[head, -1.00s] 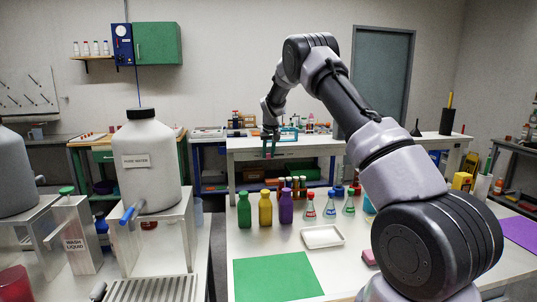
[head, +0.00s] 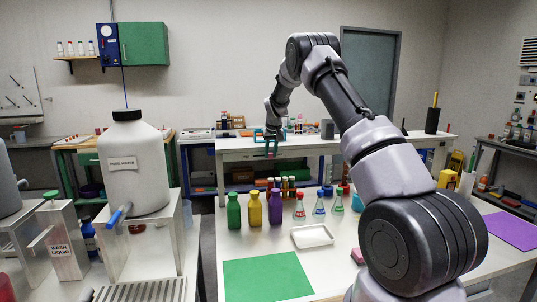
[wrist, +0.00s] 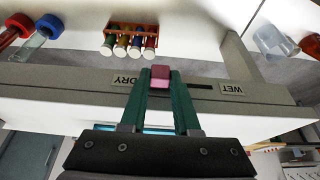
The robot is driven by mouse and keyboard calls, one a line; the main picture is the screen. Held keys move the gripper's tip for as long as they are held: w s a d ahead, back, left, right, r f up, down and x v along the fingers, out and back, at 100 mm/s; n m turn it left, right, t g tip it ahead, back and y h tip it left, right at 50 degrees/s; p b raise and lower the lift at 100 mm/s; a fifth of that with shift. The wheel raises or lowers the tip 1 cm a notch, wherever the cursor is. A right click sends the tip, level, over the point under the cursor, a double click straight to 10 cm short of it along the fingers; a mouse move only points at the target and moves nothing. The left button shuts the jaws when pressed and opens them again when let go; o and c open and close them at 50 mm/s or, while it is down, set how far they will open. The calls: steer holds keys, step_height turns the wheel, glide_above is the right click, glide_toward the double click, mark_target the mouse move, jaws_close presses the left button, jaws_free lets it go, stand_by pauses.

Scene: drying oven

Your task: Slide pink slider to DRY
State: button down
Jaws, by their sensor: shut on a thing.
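The pink slider (wrist: 160,77) sits in a dark slot on the grey front edge of a bench, at the slot's end beside the DRY label (wrist: 127,80) in the wrist view. The bare slot (wrist: 195,86) runs from it towards the WET label (wrist: 232,89). The labels appear upside down there. My gripper (wrist: 160,82) has its green fingers shut on the slider, one each side. In the head view, my gripper (head: 271,151) is at the front edge of the far bench, where the slider and labels are too small to make out.
In the wrist view, a red rack of vials (wrist: 130,40) and blue- and red-capped tubes (wrist: 35,35) stand beyond the edge. In the head view, a nearer table holds bottles (head: 254,208), flasks and a white tray (head: 311,236), with a green mat (head: 265,278) in front.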

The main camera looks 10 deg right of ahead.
steer(key=c, duration=0.6)
jaws_free()
steer(key=shift+d, duration=0.35)
steer(key=shift+c, duration=0.2)
steer(key=shift+a, duration=0.1)
steer(key=v, duration=1)
steer(key=shift+s+r, duration=0.25)
steer(key=shift+r, duration=0.1)
steer(key=s+r+m+t+y, duration=0.1)
steer(key=s+r, duration=0.7)
steer(key=s, duration=0.4)
steer(key=s+r+m, duration=0.1)
steer(key=s+r, duration=0.8)
steer(key=s, duration=0.2)
steer(key=s+f+m+t+y, duration=0.1)
steer(key=s+f+m, duration=0.1)
steer(key=s, duration=2.4)
steer(key=shift+s+a+f+t, duration=0.35)
steer(key=shift+s+f+t, duration=0.05)
steer(key=shift+f, duration=0.2)
